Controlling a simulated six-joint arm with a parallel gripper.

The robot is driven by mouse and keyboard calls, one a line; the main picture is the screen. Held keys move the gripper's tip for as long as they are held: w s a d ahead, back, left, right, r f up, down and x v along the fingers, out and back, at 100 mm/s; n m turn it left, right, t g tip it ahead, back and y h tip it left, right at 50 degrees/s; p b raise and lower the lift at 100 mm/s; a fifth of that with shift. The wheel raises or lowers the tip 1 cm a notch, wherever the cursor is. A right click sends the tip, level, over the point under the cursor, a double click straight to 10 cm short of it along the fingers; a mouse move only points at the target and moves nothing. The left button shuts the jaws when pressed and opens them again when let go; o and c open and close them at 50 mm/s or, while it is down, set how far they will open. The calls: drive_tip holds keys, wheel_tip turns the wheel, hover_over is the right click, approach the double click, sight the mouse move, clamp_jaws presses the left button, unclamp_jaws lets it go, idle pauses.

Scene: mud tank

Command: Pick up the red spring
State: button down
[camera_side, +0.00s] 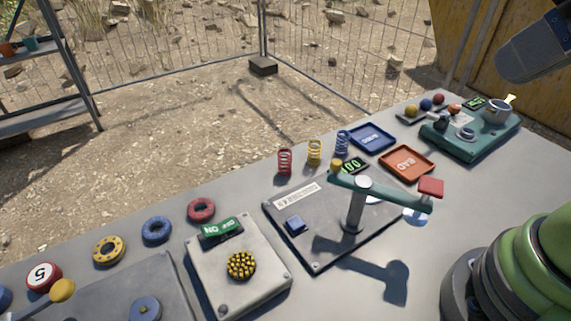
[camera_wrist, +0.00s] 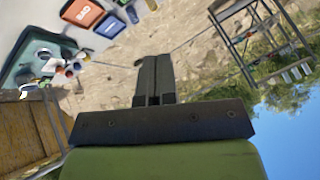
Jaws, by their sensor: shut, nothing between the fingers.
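The red spring (camera_side: 285,162) stands upright on the grey table, at the left end of a short row, with a yellow spring (camera_side: 315,153) and a blue spring (camera_side: 342,143) to its right. In the wrist view my gripper (camera_wrist: 154,62) is shut and empty, its dark fingers together. It is well away from the springs, with open ground behind it in the picture. Small coils show at the top edge of that view, too cut off to tell the red spring for sure. My gripper's fingers do not show in the side view.
A blue tray (camera_side: 372,138) and an orange BAD tray (camera_side: 407,162) lie right of the springs. A balance with a green beam (camera_side: 385,191) stands in front of them. Several coloured rings lie at left, near a NO GO gauge box (camera_side: 221,229). A wire fence runs behind.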

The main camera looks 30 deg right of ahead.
drive_tip(key=c, duration=0.7)
unclamp_jaws()
drive_tip(key=shift+w, duration=0.1)
